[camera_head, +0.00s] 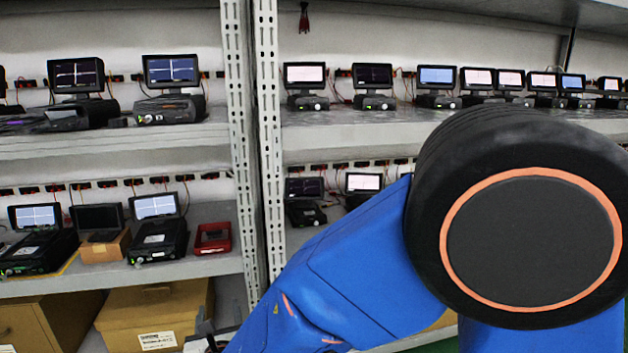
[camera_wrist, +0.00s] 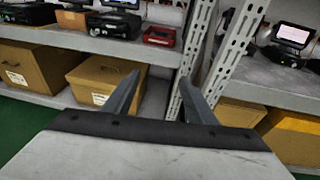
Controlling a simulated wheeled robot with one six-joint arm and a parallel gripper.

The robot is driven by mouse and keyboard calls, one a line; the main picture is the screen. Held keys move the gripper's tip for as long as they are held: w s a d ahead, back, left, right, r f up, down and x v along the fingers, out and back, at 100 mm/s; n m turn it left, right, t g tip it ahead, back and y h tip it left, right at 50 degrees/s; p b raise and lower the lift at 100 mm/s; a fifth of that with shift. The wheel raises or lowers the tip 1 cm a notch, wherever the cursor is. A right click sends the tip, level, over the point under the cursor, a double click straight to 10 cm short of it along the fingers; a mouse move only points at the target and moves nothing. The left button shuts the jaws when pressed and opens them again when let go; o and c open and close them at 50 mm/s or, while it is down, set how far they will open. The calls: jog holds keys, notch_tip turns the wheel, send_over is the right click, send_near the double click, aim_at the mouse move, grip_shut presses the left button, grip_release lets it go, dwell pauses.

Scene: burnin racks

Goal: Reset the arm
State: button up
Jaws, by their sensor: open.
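My gripper (camera_wrist: 160,98) shows in the wrist view with its two grey fingers spread apart. It is open and nothing is between the fingers. Beyond it are the lower shelf and the rack post. In the head view my blue arm with its large black joint fills the right side and hides part of the right rack. My gripper's fingers do not show in the head view.
Metal racks carry several small devices with screens. A perforated post (camera_head: 268,130) stands between the racks. A red tray (camera_head: 213,238) sits on the left rack's middle shelf. Cardboard boxes, one (camera_head: 155,312) labelled, stand below. Green floor (camera_wrist: 30,125) shows at the left.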

jog(key=w+d+r+m+g+h, duration=0.1)
jog(key=w+d+r+m+h, duration=0.3)
jog(key=d, duration=0.7)
jog(key=d+m+g+h, duration=0.1)
jog(key=d+m+h, duration=0.2)
jog(key=d+m, duration=0.55)
jog(key=w+d+r+m+g+h, duration=0.1)
jog(key=w+d+r+m+h, duration=0.15)
jog(key=d, duration=1.05)
jog(key=s+d+f+m+g, duration=0.1)
jog(key=s+d+m+g, duration=0.2)
jog(key=s+d+m, duration=0.55)
jog(key=s+d+m+g, duration=0.4)
jog(key=s+d+m, duration=0.15)
jog(key=d, duration=0.55)
jog(key=s+m+y, duration=0.4)
jog(key=s+m, duration=0.6)
jog(key=s, duration=0.1)
jog(key=shift+a+r+m, duration=0.35)
jog(key=shift+r+m, duration=0.05)
jog(key=shift+r, duration=0.05)
